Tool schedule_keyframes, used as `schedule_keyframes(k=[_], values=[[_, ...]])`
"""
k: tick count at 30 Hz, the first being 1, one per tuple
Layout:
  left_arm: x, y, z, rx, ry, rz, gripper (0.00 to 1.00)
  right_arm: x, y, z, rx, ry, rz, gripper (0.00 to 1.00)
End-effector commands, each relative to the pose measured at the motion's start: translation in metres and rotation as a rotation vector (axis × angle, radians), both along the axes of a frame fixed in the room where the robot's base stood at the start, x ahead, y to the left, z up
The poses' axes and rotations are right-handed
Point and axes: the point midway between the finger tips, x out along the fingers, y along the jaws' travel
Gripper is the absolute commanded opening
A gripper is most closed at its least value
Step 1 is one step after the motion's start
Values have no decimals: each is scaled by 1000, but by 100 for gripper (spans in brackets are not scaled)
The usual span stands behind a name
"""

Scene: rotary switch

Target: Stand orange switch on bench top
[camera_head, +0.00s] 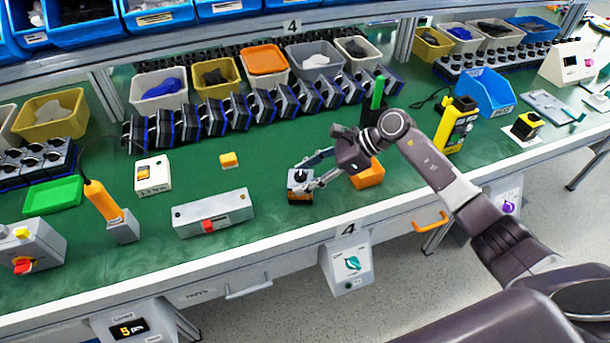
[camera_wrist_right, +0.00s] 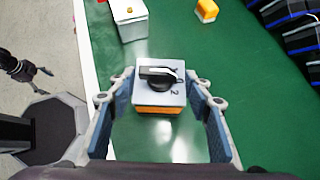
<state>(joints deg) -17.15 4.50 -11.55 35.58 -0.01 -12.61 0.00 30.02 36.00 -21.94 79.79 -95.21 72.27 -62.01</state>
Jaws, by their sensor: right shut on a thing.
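The orange switch (camera_head: 299,194) has a grey top plate with a black rotary knob and an orange lower body. It is upright at the green bench top (camera_head: 270,222), near the front edge; I cannot tell whether its base touches the bench. My right gripper (camera_head: 303,180) is shut on the switch, a finger on either side. In the right wrist view the switch (camera_wrist_right: 160,88) sits between the blue finger pads, with its knob facing the camera. At the left of that view, a dark gripper (camera_wrist_right: 28,72), apparently my left, hangs over the floor; its opening is unclear.
A grey box with a red button (camera_head: 213,213) stands left of the switch, and an orange block (camera_head: 368,174) lies just right of it. A small yellow-orange piece (camera_head: 229,160) lies behind. Bare bench surrounds the switch in front and to the left.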

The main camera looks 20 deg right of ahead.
Motion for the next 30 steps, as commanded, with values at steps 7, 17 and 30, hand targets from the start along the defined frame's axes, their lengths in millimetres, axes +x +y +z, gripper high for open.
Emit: schedule_keyframes(k=[7, 17, 30], values=[[-1, 0, -1, 0, 1, 0, 76, 0, 0, 0, 0, 0, 0, 63], [-1, 1, -3, 1, 2, 1, 76, -2, -6, 5, 0, -1, 0, 63], [-1, 1, -28, 1, 2, 2, 76, -25, -69, 59, -4, -1, -2, 63]])
